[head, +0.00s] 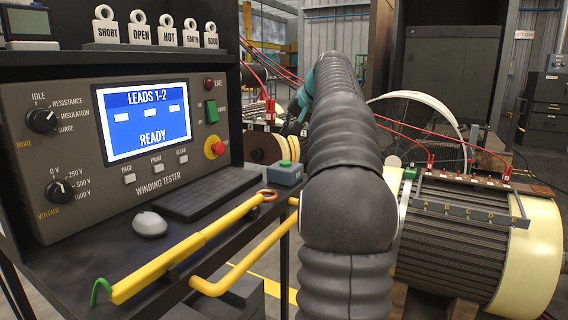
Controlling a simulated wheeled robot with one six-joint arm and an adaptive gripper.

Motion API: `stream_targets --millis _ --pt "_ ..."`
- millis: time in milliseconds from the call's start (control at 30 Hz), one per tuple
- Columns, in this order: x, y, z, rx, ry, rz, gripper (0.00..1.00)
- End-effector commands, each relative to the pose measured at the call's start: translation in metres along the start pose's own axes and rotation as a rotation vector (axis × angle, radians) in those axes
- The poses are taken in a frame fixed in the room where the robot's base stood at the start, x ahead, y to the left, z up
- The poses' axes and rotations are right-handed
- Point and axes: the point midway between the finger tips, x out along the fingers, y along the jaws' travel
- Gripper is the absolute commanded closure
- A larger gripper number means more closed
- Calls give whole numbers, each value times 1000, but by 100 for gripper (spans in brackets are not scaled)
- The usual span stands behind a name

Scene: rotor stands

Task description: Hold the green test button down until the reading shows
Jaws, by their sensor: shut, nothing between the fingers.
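The green test button (285,163) sits on top of a small grey box (286,175) at the right end of the tester bench. My gripper (290,126) is small and dark, partly hidden behind my arm, above and beyond the box. It looks shut and empty, apart from the button. The winding tester (130,182) stands at left. Its blue screen (146,119) reads "LEADS 1-2" and "READY", with white dashes between and no number.
A yellow hooked pole (185,250) lies along the bench front, near a keyboard (195,191) and mouse (150,224). A red stop knob (218,148) and green switch (212,111) are on the panel. A large motor (455,240) with red leads stands at right.

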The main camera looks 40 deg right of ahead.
Motion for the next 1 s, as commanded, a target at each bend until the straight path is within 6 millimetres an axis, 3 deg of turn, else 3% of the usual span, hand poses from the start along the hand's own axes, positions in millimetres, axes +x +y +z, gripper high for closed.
stream_targets --millis 100,400,1000 --pt "16 11 12 -1 -1 -1 100" --pt "35 24 26 -2 0 -2 100" --pt "39 27 29 -2 -1 -2 100"
